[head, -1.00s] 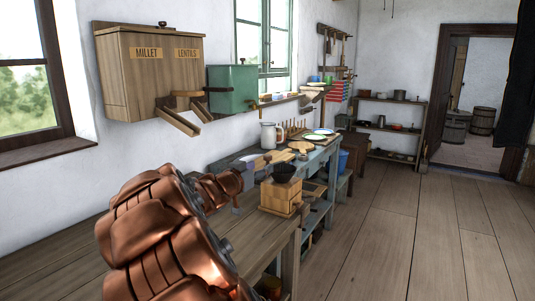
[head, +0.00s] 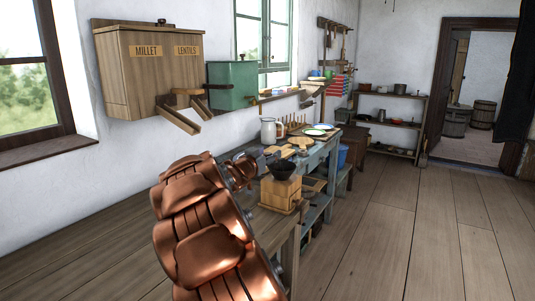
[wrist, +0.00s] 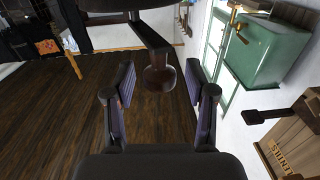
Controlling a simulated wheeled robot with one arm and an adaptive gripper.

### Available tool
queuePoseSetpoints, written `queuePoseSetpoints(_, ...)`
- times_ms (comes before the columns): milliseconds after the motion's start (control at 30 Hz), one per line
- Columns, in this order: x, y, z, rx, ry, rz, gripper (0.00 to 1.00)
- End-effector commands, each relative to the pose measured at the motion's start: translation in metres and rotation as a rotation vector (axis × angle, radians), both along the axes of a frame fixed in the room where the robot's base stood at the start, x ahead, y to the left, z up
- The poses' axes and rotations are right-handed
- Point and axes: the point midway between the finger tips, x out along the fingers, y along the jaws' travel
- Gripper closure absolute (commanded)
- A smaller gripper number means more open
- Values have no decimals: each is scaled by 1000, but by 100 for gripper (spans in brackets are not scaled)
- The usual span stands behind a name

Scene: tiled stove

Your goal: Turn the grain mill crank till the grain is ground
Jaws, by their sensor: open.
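The grain mill (head: 279,194) is a light wooden box with a black bowl on top, upright on the bench in the head view. In the wrist view, a dark bent arm (wrist: 150,35) ends in a round brown knob (wrist: 160,79); it looks like the mill's crank. My gripper (wrist: 158,88) is open, one finger on each side of the knob in the picture. I cannot tell whether the knob lies between the pads or beyond them. In the head view my copper arm hides part of the bench, and my gripper is dark and small just left of the mill's bowl.
The wooden bench (head: 75,255) runs along the wall. A MILLET and LENTILS bin (head: 150,80) and a green box (head: 233,86) hang above it. A mug (head: 268,131), plates and boards stand on the blue table behind the mill. The floor (head: 390,230) at right is clear.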

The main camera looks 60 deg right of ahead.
Motion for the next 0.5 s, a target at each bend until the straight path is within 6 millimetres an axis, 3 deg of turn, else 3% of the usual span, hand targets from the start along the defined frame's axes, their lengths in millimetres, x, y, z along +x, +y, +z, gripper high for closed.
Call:
queuePoseSetpoints(267, 0, -1, 0, 0, 0, 0, 45)
queuePoseSetpoints(500, 0, -1, 0, 0, 0, 0, 70)
